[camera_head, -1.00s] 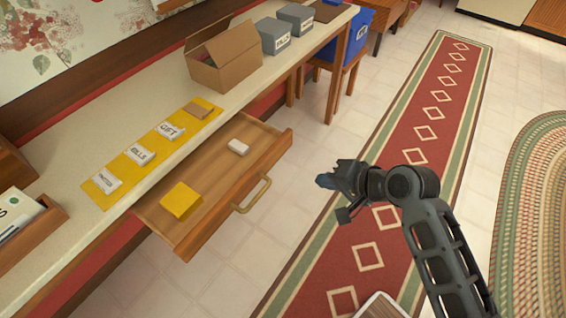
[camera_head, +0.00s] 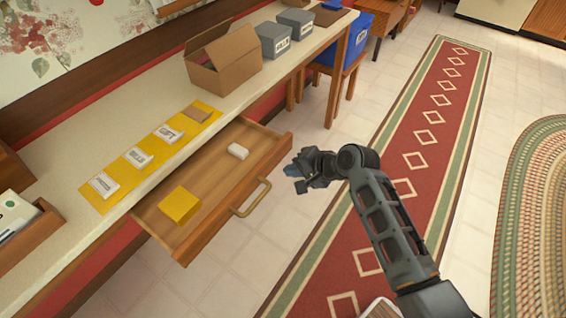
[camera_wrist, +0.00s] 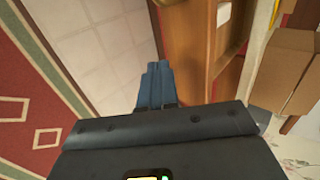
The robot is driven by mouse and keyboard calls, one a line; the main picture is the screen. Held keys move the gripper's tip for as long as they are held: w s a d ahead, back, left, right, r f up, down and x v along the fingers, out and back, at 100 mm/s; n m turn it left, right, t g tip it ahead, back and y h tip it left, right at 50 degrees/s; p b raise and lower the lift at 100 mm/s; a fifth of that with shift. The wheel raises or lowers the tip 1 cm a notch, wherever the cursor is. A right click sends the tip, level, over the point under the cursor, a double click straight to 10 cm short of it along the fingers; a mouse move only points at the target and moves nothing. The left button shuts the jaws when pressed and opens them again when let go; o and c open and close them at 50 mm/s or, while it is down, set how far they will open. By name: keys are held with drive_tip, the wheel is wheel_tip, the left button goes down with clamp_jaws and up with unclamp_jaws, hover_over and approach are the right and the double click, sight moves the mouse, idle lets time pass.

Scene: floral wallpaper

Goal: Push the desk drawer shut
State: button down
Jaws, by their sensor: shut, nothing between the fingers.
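The wooden desk drawer (camera_head: 215,205) stands pulled out from under the cream desk top (camera_head: 60,165). It has a brass bar handle (camera_head: 252,198) on its front. A yellow block (camera_head: 180,205) and a small white block (camera_head: 238,151) lie inside it. My gripper (camera_head: 290,170) is shut and empty, close to the far right end of the drawer front in the head view. In the wrist view my shut blue fingertips (camera_wrist: 157,82) point toward the floor beside the wooden drawer (camera_wrist: 190,40). I cannot tell whether they touch the drawer.
On the desk are a yellow mat (camera_head: 112,192) with several white labelled blocks, an open cardboard box (camera_head: 225,72) and grey boxes (camera_head: 274,40). A chair with a blue bin (camera_head: 345,40) stands beyond. A red runner rug (camera_head: 425,160) covers floor at right.

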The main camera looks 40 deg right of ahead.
sight(228, 140)
drive_tip(key=shift+w+a+r, duration=0.1)
drive_tip(key=shift+w+a, duration=0.1)
drive_tip(key=shift+w, duration=0.6)
drive_tip(key=shift+w+a+r, duration=0.1)
drive_tip(key=shift+w+a, duration=0.1)
drive_tip(key=shift+w, duration=0.6)
drive_tip(key=w+a+b, duration=0.1)
drive_tip(key=w, duration=0.4)
drive_tip(key=w+a+b, duration=0.1)
drive_tip(key=w+a, duration=0.1)
drive_tip(key=w, duration=0.4)
drive_tip(key=w+a+b, duration=0.1)
drive_tip(key=w, duration=0.4)
drive_tip(key=shift+w+a+f, duration=0.1)
drive_tip(key=shift+w+a, duration=0.15)
drive_tip(key=shift+w, duration=0.05)
drive_tip(key=shift+s, duration=0.1)
